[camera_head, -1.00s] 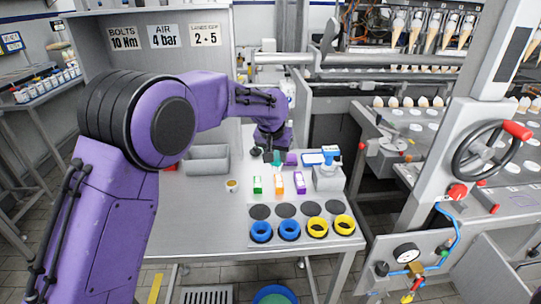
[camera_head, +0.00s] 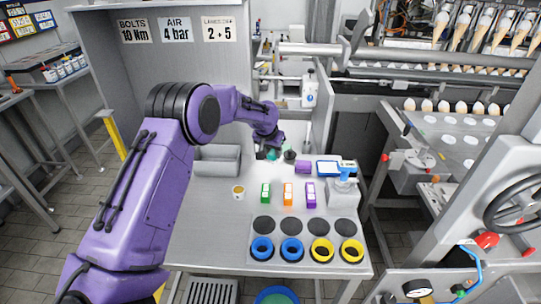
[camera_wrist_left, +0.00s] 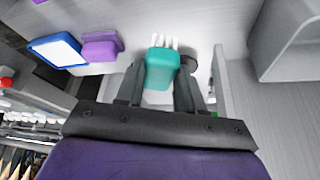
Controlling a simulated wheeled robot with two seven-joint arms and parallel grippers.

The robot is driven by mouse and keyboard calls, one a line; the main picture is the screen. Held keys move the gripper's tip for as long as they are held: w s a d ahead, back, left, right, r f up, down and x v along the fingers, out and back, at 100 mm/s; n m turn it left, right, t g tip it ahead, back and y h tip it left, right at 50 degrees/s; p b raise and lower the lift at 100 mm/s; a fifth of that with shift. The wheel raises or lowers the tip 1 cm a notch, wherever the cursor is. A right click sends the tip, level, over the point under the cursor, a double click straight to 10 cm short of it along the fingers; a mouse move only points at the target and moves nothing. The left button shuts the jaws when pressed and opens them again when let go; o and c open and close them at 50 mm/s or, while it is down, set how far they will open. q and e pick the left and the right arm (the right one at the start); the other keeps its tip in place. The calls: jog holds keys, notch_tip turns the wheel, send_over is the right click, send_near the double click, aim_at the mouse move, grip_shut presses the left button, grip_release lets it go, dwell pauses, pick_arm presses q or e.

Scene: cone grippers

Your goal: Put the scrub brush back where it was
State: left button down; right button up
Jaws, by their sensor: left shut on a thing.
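The scrub brush (camera_wrist_left: 160,69) has a teal body and white bristles. In the left wrist view it sits between the two dark fingers of my left gripper (camera_wrist_left: 160,85), which is shut on it. In the head view the left gripper (camera_head: 268,153) is over the back part of the grey table, and only a bit of teal shows below it. Whether the brush touches the table I cannot tell. My right gripper is not in view.
A grey bin (camera_head: 217,167) stands left of the gripper. A dark knob-like thing (camera_head: 290,155), a purple block (camera_head: 303,167) and a blue-framed tablet (camera_head: 328,168) lie to the right. Green, orange (camera_head: 288,194) and purple boxes stand in front. Rings (camera_head: 262,249) lie at the front edge.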

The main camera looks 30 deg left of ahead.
aim_at(273, 153)
pick_arm(q)
jog(key=w+f, duration=0.1)
jog(key=w+a+f, duration=0.1)
jog(key=f, duration=0.1)
jog(key=shift+a+p, duration=0.1)
jog(key=shift+p, duration=0.25)
jog(key=shift+s+f+p, duration=0.2)
jog(key=shift+f+p, duration=0.2)
jog(key=shift+f, duration=0.1)
jog(key=shift+s+f+p, duration=0.2)
jog(key=shift+f+p, duration=0.2)
jog(key=shift+f, duration=0.05)
jog(key=shift+s, duration=0.15)
jog(key=shift+w+f, duration=0.2)
jog(key=shift+f, duration=0.2)
jog(key=c, duration=0.7)
grip_release()
jog(key=shift+s+r, duration=0.1)
jog(key=shift+r, duration=0.05)
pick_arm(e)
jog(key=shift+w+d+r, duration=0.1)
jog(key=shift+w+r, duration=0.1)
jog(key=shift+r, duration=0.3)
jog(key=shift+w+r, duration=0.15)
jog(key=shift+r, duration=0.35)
